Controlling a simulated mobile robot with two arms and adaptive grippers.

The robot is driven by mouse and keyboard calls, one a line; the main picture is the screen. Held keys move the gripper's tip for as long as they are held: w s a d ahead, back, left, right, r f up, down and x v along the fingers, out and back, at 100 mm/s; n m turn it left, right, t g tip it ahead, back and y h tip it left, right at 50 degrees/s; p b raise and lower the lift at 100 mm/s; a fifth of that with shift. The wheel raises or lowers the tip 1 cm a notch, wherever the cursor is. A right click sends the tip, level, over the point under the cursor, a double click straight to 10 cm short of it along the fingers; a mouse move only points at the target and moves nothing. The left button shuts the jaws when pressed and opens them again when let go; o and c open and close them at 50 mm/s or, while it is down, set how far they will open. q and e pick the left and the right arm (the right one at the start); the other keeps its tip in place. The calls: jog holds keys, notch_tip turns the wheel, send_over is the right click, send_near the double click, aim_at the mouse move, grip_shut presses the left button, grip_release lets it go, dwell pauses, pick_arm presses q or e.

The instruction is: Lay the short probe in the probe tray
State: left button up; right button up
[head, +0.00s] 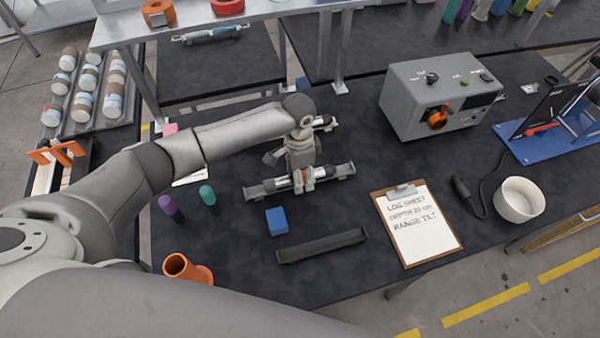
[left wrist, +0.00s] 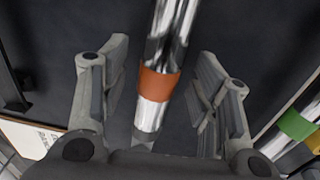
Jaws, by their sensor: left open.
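A metallic probe with an orange band (left wrist: 158,84) lies across a dark rack (head: 258,191) in mid-table. My left gripper (head: 303,183) is over this probe, pointing down. In the left wrist view its open fingers (left wrist: 163,60) stand on either side of the probe near the orange band, with gaps showing. The gripper hides part of the probe in the head view. A second probe, with green and yellow bands (left wrist: 298,126), lies at the right of the wrist view. A long dark tray (head: 322,246), with nothing seen in it, lies nearer the front edge. My right gripper is not seen.
A blue block (head: 277,221) lies between rack and tray. A clipboard (head: 417,222), a white bowl (head: 519,200) and a grey instrument box (head: 440,95) are to the right. Purple (head: 168,206) and teal (head: 207,195) pieces and an orange cup (head: 186,268) are to the left.

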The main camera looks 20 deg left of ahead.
pick_arm(q)
notch_tip(320, 180, up, 12)
jog(key=shift+w+a, duration=0.15)
jog(key=shift+w, duration=0.1)
dwell(0.3)
dwell(0.5)
